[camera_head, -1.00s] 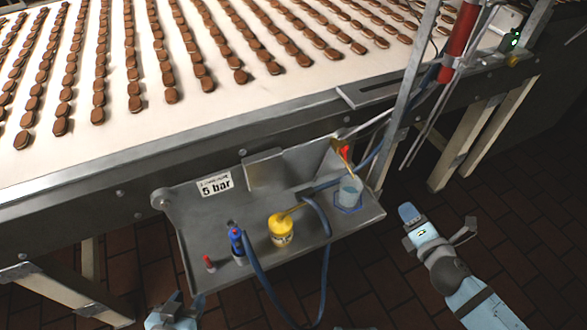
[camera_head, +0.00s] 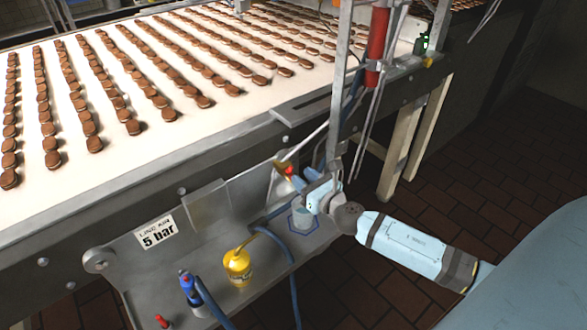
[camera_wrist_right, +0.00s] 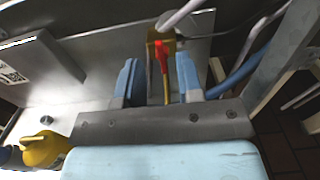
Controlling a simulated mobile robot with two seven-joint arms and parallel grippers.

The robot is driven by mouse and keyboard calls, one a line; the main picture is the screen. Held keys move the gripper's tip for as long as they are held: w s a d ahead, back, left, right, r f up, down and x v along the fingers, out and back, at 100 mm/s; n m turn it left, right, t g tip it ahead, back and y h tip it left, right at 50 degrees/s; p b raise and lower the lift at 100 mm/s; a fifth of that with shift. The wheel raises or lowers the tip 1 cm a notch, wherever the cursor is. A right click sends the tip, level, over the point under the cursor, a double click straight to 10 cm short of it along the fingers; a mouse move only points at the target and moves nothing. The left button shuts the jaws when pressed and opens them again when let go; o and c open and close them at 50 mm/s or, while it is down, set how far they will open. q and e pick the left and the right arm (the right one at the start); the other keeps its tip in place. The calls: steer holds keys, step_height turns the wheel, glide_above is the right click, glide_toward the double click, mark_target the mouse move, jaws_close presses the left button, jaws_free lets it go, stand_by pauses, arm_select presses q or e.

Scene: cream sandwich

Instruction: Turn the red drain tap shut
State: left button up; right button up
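The red drain tap (camera_head: 289,170) sits on a brass fitting at the tray's back right corner. In the right wrist view the red lever (camera_wrist_right: 163,57) hangs down from the brass body, between my fingers. My right gripper (camera_head: 297,182) is at the tap; its two blue fingers (camera_wrist_right: 157,62) stand open on either side of the lever, with gaps visible on both sides. In the head view the fingers partly cover the tap. My left gripper is not in view.
A clear cup (camera_head: 303,218) stands below the tap on the metal tray (camera_head: 205,268). Frame posts and thin rods rise close to my right arm.

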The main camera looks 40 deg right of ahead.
mark_target(293, 170)
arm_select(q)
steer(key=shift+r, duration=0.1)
arm_select(e)
steer(key=shift+w+a, duration=0.2)
steer(key=shift+w, duration=1.9)
steer(key=shift+c, duration=0.2)
jaws_close()
steer(key=shift+m, duration=0.3)
arm_select(q)
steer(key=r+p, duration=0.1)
steer(key=p, duration=0.1)
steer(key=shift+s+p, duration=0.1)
steer(key=shift+p, duration=0.3)
arm_select(e)
steer(key=m, duration=0.5)
steer(key=d+f+m, duration=0.1)
steer(key=m, duration=0.5)
steer(key=d+m, duration=0.1)
steer(key=m, duration=0.5)
steer(key=shift+w+f, duration=0.1)
steer(key=shift+f, duration=0.3)
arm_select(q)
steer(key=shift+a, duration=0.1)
arm_select(e)
steer(key=shift+m, duration=0.3)
